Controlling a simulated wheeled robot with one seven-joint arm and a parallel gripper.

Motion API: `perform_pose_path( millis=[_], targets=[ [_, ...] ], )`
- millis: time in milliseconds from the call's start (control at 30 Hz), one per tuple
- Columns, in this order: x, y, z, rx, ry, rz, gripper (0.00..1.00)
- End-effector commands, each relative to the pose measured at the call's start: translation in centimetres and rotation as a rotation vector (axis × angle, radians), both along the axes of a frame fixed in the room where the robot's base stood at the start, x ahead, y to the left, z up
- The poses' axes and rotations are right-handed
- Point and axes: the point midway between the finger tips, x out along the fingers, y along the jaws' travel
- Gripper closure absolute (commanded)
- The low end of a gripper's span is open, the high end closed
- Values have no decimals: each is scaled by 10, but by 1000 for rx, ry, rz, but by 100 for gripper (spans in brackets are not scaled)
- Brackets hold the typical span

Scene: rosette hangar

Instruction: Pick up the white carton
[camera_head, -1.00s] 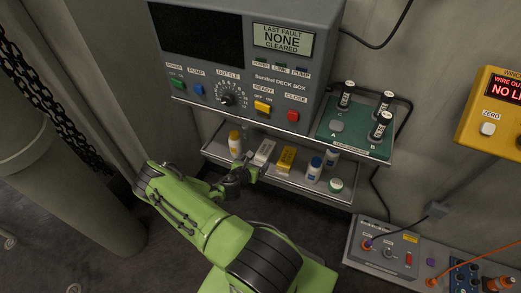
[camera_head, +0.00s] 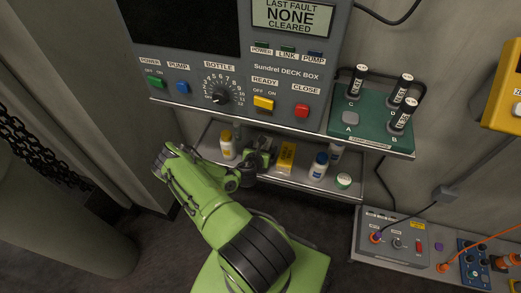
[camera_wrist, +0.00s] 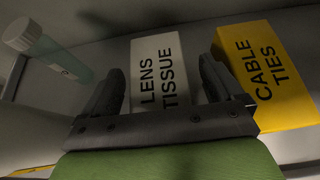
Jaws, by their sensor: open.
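The white carton (camera_wrist: 158,66), printed "LENS TISSUE", lies on the shelf in the wrist view. My gripper (camera_wrist: 162,80) is open, with one dark finger at each side of the carton. The right finger is in the narrow gap between it and the yellow "CABLE TIES" carton (camera_wrist: 268,75). I cannot tell whether either finger touches the white carton. In the head view my gripper (camera_head: 260,150) reaches onto the shelf and hides most or all of the white carton.
A translucent tube (camera_wrist: 45,47) lies left of my gripper.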

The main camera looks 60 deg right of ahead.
Motion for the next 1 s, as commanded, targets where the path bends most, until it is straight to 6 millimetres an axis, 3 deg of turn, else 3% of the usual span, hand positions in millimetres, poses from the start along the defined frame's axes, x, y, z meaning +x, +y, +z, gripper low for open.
perform_pose_path(
  millis=[33,400,667,1000],
  targets=[
    [0,0,0,0,0,1,11],
    [0,0,1,-1,0,0,65],
    [1,0,9,-1,0,0,65],
    [1,0,91,-1,-2,0,65]
  ],
)
